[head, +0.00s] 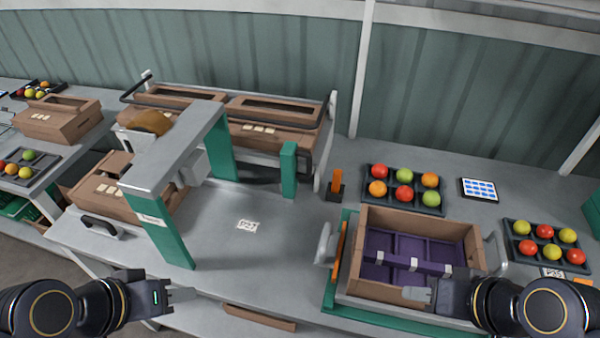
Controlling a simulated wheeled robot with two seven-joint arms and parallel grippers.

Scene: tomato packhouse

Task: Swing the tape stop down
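I cannot tell for certain which part is the tape stop. An orange upright piece (336,181) stands on a dark base on the bench, right of the green post (289,170). An orange strip (340,250) stands on edge along the left side of the open cardboard box (365,289), beside a grey rounded piece (323,243). The taping machine's grey arch (172,152) with a brown roll (150,122) stands at left. My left gripper (183,295) is empty over the bench's front edge. My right gripper (416,294) is at the box's front right. Finger gaps are unclear in both.
The box holds a purple divider (380,242) and sits in a green frame (335,298). Tomato trays (403,188) (547,245) and a tablet (479,189) lie behind and right. Bare bench lies between arch and box, with a printed label (247,226).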

